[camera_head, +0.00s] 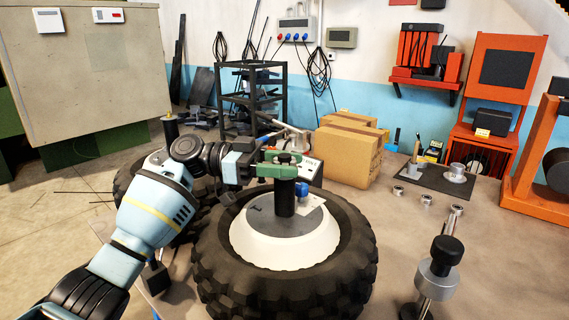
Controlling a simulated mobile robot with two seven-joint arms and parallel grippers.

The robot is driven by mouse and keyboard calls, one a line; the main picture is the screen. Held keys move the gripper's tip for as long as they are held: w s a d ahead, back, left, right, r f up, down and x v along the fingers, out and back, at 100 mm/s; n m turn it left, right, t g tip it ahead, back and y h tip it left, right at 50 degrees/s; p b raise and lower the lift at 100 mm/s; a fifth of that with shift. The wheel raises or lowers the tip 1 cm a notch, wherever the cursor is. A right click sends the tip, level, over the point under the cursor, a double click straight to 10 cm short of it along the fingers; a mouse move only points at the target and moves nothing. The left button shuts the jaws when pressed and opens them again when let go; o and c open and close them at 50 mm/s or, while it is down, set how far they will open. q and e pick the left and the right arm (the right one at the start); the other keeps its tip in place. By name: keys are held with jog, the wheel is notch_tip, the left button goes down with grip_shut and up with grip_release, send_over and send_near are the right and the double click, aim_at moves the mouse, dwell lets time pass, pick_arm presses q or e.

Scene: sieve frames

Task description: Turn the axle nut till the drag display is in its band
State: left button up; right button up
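A large black knobby tyre (225,275) lies flat with a white hub cone (280,248) in its middle. A dark upright cylinder (286,198) rises from the hub's grey top. My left gripper (285,170), with green parts, is at the top of this cylinder. I cannot make out its finger gap, nor whether it grips anything. The axle nut is not clearly visible. A small white box (311,171) with dark markings sits just behind the gripper; it may be the drag display, but I cannot read it. My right gripper is not in view.
A blue knob (302,189) sits beside the cylinder. A metal post with a black collar (441,262) stands at front right. Several metal rings (426,199) lie near a dark mat (437,179). Cardboard boxes (345,152) stand behind the tyre.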

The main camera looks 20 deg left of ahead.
pick_arm(q)
jog(key=shift+c, duration=1.2)
